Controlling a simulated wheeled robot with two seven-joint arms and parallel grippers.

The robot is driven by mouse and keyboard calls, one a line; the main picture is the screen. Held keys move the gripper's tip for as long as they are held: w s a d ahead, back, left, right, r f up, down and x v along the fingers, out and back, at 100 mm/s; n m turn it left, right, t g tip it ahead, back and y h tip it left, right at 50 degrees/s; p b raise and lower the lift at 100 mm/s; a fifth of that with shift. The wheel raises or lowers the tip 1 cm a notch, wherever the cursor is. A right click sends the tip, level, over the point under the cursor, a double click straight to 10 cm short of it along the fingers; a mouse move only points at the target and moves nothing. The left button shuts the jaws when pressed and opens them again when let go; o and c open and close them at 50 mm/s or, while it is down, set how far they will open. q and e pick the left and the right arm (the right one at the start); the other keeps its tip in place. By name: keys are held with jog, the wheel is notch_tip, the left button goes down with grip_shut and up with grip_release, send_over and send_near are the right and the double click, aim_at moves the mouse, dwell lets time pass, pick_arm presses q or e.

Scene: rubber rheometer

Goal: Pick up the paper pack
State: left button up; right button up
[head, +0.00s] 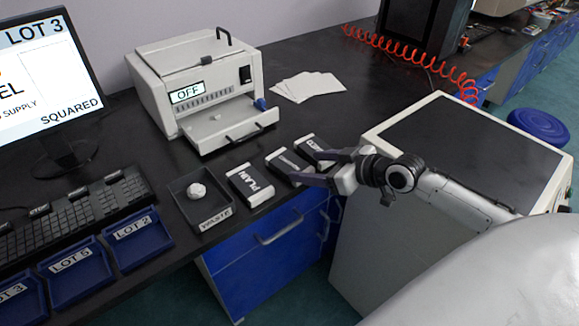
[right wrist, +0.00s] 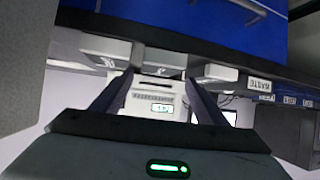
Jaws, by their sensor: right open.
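Three white paper packs with dark labels lie in a row at the front edge of the black bench: one labelled PLAIN (head: 239,184), a middle one (head: 275,158) and a right one (head: 304,141). My right gripper (head: 298,167) is open at the bench edge, its fingers reaching left around the front end of the middle pack. Whether they touch it is unclear. In the right wrist view, which is upside down, the middle pack (right wrist: 166,57) sits between and beyond the open fingertips (right wrist: 159,78). My left gripper is not in view.
A machine (head: 195,60) with an OFF display and open drawer stands behind the packs. A black tray (head: 184,208) holding a white lump is left of them. Blue lot trays (head: 140,250) and a keyboard (head: 65,210) lie further left. A grey cabinet (head: 375,215) stands right.

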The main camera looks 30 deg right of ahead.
aim_at(290, 163)
jog(key=shift+x, duration=3.2)
jog(key=shift+r, duration=0.2)
jog(key=shift+c, duration=0.3)
jog(key=shift+w, duration=0.1)
jog(key=c, duration=0.9)
